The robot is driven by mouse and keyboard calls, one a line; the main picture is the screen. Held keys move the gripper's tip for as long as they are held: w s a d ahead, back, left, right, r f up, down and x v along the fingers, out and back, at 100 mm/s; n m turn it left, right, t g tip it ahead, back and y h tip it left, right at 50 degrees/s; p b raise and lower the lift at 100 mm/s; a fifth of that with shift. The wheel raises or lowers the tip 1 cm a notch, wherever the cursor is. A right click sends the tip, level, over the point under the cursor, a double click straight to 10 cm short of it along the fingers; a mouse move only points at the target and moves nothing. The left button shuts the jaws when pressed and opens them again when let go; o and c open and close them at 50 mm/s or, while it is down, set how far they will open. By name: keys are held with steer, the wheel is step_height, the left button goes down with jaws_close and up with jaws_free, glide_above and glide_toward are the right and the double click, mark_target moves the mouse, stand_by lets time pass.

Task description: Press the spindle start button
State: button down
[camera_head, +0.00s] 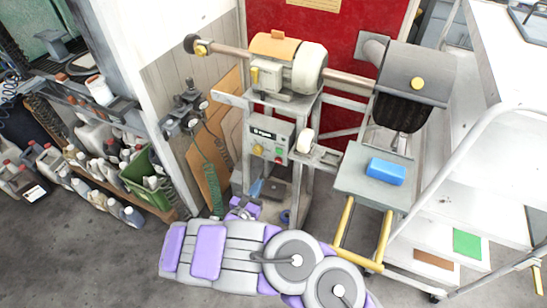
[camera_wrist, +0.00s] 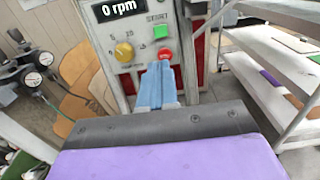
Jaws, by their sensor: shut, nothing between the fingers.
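The spindle control box (camera_head: 268,133) stands on the grey machine frame. The wrist view shows its panel (camera_wrist: 142,39) with a display (camera_wrist: 119,9) reading 0 rpm. My gripper (camera_wrist: 160,66) is shut and empty. Its blue fingertips show just below the red button in the wrist view; I cannot tell whether they touch the panel.
Above the box is the spindle motor (camera_head: 290,65) with its shaft. A small stand (camera_head: 360,185) with a blue block (camera_head: 385,171) is to the right, beside a white shelf cart (camera_head: 455,215). Gauges (camera_head: 187,108) and hoses hang at the left. Bottles line the left floor.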

mark_target(278, 152)
stand_by(0.3)
steer(key=b+x, duration=0.2)
steer(key=x, duration=0.4)
steer(key=b+x, duration=0.1)
steer(key=x, duration=0.6)
steer(key=shift+f+b, duration=0.2)
steer(key=shift+b, duration=0.2)
steer(key=shift+w+d+r, duration=0.1)
steer(key=shift+w+d, duration=0.05)
steer(key=shift+w, duration=0.35)
